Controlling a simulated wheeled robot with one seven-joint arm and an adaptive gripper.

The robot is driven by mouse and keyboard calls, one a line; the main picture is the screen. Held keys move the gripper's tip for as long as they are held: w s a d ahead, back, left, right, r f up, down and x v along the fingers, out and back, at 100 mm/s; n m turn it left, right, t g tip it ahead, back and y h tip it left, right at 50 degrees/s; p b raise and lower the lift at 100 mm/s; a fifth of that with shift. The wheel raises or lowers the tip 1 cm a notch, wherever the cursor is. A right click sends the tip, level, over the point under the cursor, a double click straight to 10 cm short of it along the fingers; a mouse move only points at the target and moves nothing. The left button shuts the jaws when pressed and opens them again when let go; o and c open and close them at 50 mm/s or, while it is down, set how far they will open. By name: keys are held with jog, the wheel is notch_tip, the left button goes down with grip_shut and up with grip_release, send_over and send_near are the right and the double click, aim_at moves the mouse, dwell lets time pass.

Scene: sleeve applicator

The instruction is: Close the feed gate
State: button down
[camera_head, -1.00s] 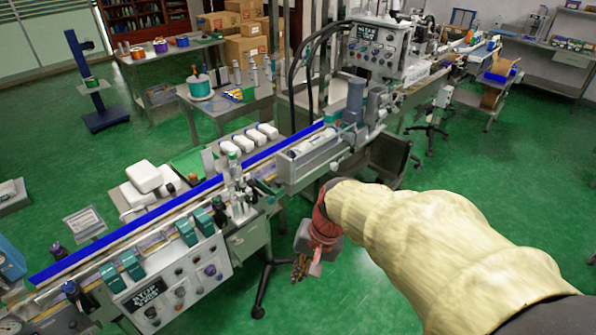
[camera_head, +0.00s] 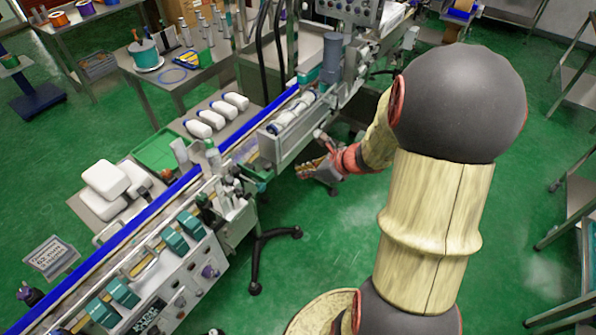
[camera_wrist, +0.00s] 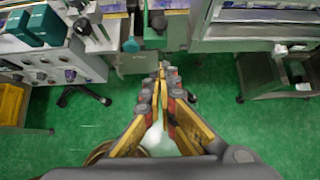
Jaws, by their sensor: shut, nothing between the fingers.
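The sleeve applicator line has a long conveyor with a blue rail (camera_head: 140,221) running from lower left to upper middle. I cannot tell for certain which part is the feed gate. A cluster of metal brackets and posts (camera_head: 226,192) stands beside the conveyor, and a long grey trough-like housing (camera_head: 290,128) follows it farther up the line. My gripper (camera_head: 300,168) is to the right of the brackets and in front of the housing, apart from both. In the wrist view my gripper (camera_wrist: 162,70) has its yellow-padded fingertips together, empty, just below the machine's metal edge (camera_wrist: 215,46).
A control panel with teal boxes (camera_head: 176,240) is on the near left of the line. A black stand leg (camera_head: 254,272) reaches onto the floor below the brackets. Metal shelving (camera_head: 575,190) stands at the right. Green floor lies open between.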

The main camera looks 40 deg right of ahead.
aim_at(271, 174)
jog(key=shift+w+a+f+b, duration=0.55)
jog(key=shift+w+f, duration=0.4)
jog(key=shift+w, duration=0.55)
jog(key=shift+w+a+f+b, duration=0.55)
jog(key=shift+w+f, duration=0.4)
jog(key=shift+w, duration=0.55)
jog(key=shift+w+a+f+b, duration=0.55)
jog(key=shift+w+f, duration=0.4)
jog(key=shift+w, duration=0.55)
jog(key=shift+a, duration=0.1)
jog(key=w+a, duration=0.3)
jog(key=w, duration=0.6)
jog(key=shift+w+a+p, duration=0.15)
jog(key=shift+p, duration=0.3)
